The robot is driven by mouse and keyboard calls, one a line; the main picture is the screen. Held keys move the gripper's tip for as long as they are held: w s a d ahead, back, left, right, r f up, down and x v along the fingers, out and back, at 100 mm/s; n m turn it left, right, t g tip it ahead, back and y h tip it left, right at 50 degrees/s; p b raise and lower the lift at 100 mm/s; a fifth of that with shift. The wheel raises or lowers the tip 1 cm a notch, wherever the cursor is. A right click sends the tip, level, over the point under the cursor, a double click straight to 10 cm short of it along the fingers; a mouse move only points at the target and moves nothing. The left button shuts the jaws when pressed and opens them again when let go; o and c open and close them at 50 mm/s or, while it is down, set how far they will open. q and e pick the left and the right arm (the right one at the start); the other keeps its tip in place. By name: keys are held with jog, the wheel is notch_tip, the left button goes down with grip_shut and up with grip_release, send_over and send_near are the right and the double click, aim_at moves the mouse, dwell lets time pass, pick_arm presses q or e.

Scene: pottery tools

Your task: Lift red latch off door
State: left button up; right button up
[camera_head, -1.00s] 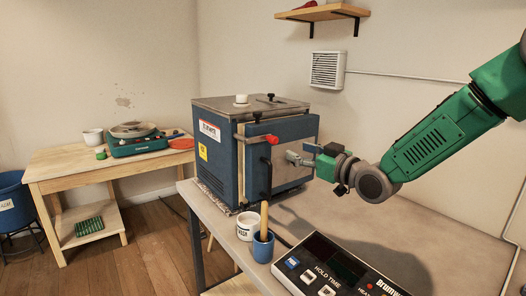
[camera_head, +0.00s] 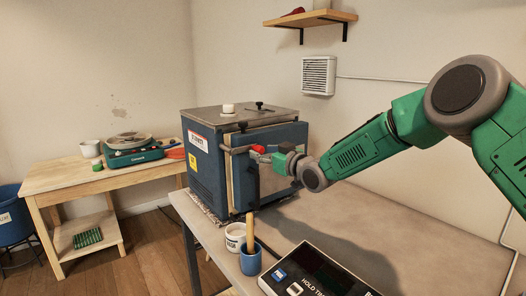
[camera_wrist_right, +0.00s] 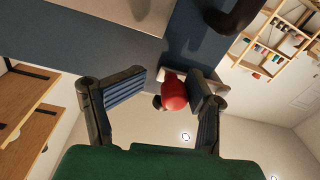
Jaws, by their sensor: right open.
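The blue kiln (camera_head: 203,172) stands on the grey table. The red latch (camera_head: 258,149) sits at the upper front of its door. My right gripper (camera_head: 268,157) is at the latch, coming from the right. In the right wrist view, the latch's round red knob (camera_wrist_right: 174,95) lies between the two spread fingers of the right gripper (camera_wrist_right: 168,80), nearer the right-hand finger. The gripper is open; whether that finger touches the latch I cannot tell. My left gripper is out of view.
A white cup (camera_head: 235,237) and a blue cup (camera_head: 250,262) with a wooden-handled tool stand in front of the kiln. A control box (camera_head: 318,272) lies at the table's front. The table right of the kiln is clear. A wall shelf (camera_head: 312,19) hangs above.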

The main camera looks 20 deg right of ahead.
aim_at(259, 151)
jog(key=shift+a+r, duration=0.45)
jog(key=shift+a, duration=0.85)
jog(key=shift+c, duration=0.8)
jog(key=shift+s+a, duration=0.1)
jog(key=shift+a, duration=0.2)
jog(key=c, duration=0.7)
jog(key=shift+d, duration=0.1)
grip_shut()
jog(key=shift+d+f, duration=0.35)
jog(key=shift+d, duration=0.5)
jog(key=shift+a+r+n, duration=0.1)
jog(key=shift+a+n, duration=0.2)
jog(key=shift+a, duration=0.2)
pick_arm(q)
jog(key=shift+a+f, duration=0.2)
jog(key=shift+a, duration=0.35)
pick_arm(e)
jog(key=shift+d+n, duration=0.3)
jog(key=shift+r, duration=0.15)
